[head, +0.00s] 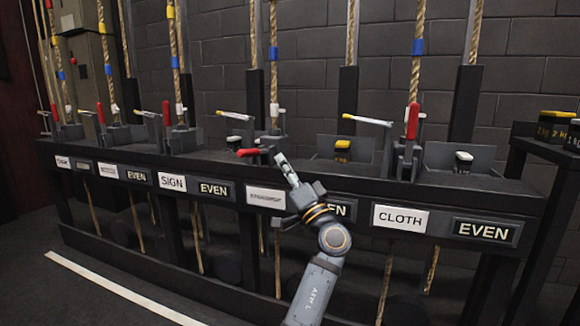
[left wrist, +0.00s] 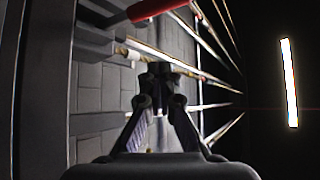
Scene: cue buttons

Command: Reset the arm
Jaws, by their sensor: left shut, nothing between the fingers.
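My left gripper (head: 281,160) is raised in front of the black rail, above a white label plate, with its fingers together and nothing between them. In the left wrist view its fingers (left wrist: 160,78) meet at the tips. A lever with a red handle (head: 248,152) lies level just left of the fingertips; a red handle (left wrist: 152,9) also shows at the top of the left wrist view. Whether the gripper touches it, I cannot tell. Other red-handled levers, such as the one above the CLOTH plate (head: 401,219), stand upright (head: 412,122). My right gripper is not in view.
The long black rail (head: 470,193) carries several levers, ropes and label plates, including SIGN (head: 172,182) and EVEN (head: 483,231). Ropes (head: 416,60) rise in front of a grey block wall (head: 520,60). Open floor with a white line (head: 110,285) lies at the lower left.

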